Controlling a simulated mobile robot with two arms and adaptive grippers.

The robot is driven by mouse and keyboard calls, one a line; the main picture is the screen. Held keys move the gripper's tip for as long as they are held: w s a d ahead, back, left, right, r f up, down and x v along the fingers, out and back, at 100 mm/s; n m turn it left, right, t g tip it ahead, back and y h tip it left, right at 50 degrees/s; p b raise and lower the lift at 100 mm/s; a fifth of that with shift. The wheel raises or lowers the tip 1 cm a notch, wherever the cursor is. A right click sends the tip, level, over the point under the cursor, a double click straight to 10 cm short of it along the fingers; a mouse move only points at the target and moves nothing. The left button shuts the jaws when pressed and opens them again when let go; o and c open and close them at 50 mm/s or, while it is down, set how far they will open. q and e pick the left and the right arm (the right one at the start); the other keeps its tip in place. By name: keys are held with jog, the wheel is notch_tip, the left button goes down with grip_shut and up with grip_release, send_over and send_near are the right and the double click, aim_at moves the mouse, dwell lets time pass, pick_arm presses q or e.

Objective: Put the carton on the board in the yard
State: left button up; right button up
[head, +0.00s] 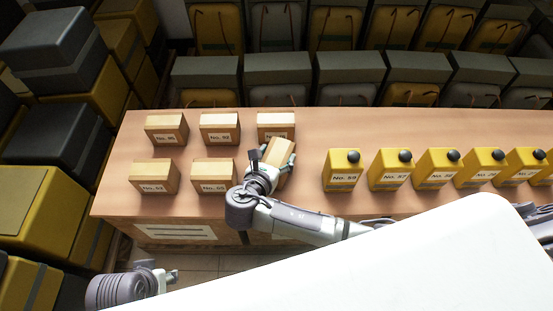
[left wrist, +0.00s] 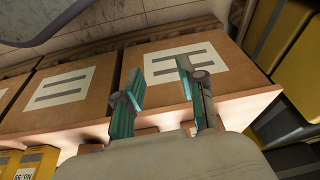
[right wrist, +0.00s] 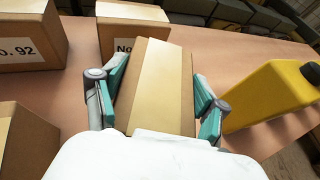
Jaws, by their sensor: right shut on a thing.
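My right gripper (head: 271,164) is shut on a brown carton (head: 278,151) above or on the wooden table's near middle. In the right wrist view the carton (right wrist: 160,85) sits between the two teal fingers (right wrist: 158,98), its pale tape strip running away from me. Whether it touches the table is hard to tell. My left gripper (head: 168,275) is low at the lower left, in front of the table. In the left wrist view it (left wrist: 162,92) is open and empty, before brown fronts with white labels. I cannot make out a board in the yard.
Several numbered cartons (head: 213,175) stand in two rows on the table (head: 305,130), close to the held one. Yellow boxes with black knobs (head: 341,170) line its right side. Stacked grey and yellow boxes (head: 60,45) crowd the left and back.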

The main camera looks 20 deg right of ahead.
jog(key=shift+f, duration=0.55)
pick_arm(q)
jog(key=shift+v, duration=0.9)
pick_arm(e)
jog(key=o, duration=1.5)
jog(key=shift+f, duration=0.15)
jog(key=shift+c, duration=0.2)
pick_arm(q)
jog(key=shift+f, duration=0.15)
pick_arm(e)
jog(key=shift+s+a+r, duration=0.2)
jog(key=shift+s+r, duration=0.05)
jog(key=shift+r, duration=0.05)
pick_arm(q)
notch_tip(320, 180, down, 11)
jog(key=p, duration=0.3)
jog(key=shift+w+g, duration=0.3)
jog(key=shift+w, duration=0.1)
pick_arm(e)
jog(key=v, duration=1.1)
jog(key=shift+s, duration=0.15)
